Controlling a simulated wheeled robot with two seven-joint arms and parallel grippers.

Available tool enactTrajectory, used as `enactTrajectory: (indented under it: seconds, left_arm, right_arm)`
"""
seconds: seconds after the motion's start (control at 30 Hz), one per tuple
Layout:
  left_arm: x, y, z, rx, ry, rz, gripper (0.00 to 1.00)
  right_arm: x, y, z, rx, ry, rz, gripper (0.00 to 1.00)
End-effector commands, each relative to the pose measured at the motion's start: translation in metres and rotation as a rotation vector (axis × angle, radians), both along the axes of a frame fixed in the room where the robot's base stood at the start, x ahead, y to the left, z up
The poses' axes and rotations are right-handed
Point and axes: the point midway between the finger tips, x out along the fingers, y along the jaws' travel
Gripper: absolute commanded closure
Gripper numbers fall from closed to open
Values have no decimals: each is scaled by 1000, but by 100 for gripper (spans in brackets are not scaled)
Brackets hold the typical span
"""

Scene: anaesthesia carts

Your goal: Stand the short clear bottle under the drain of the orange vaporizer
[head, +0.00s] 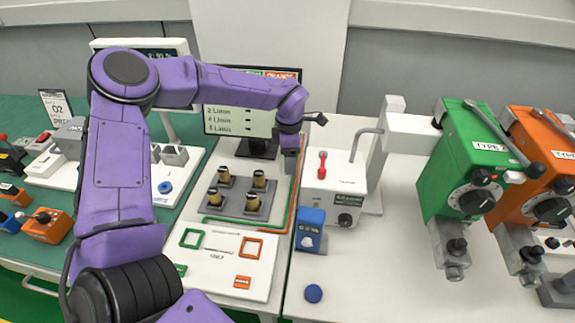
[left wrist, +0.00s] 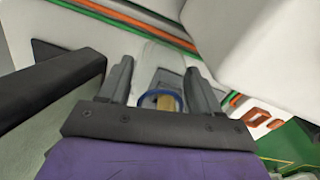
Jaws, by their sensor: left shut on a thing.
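My left gripper (head: 290,163) is above the white bench, between the panel with dark knobs and the white unit. In the left wrist view its two grey fingers (left wrist: 160,72) are shut on a clear, see-through thing with a blue ring (left wrist: 158,97), which looks like the short clear bottle. In the head view I cannot make out the bottle. The orange vaporizer (head: 538,150) stands at the far right, with its grey drain block (head: 518,250) at its lower front, well away from my left gripper. My right gripper is not in view.
A green vaporizer (head: 465,155) stands left of the orange one. A white unit with a red lever (head: 345,185), a blue box (head: 310,230) and a blue disc (head: 313,293) are nearer. A screen (head: 238,120) stands behind. The white bench (head: 390,275) is clear before the green vaporizer.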

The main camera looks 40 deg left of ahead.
Motion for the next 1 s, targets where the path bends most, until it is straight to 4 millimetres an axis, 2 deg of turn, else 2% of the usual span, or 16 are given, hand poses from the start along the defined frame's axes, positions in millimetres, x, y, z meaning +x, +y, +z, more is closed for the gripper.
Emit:
enactTrajectory:
  seconds: [0.1, 0.23, 0.6, 0.63, 0.67, 0.93, 1.0]
  left_arm:
    - [0, 0, -23, 0, 6, -1, 74]
    - [0, 0, -43, 0, 5, 0, 74]
    - [0, 0, -50, -2, 4, 0, 74]
    - [0, 0, -50, -2, 4, 0, 33]
    - [0, 0, -49, -2, 4, 0, 26]
    - [0, 0, -48, -2, 4, 0, 26]
    - [0, 0, -43, -2, 2, 0, 26]
  right_arm:
    - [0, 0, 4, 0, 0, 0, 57]
    - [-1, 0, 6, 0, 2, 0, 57]
    - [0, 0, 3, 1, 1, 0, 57]
    - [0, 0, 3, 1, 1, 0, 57]
    - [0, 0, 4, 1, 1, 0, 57]
    - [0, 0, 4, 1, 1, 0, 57]
    - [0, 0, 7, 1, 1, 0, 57]
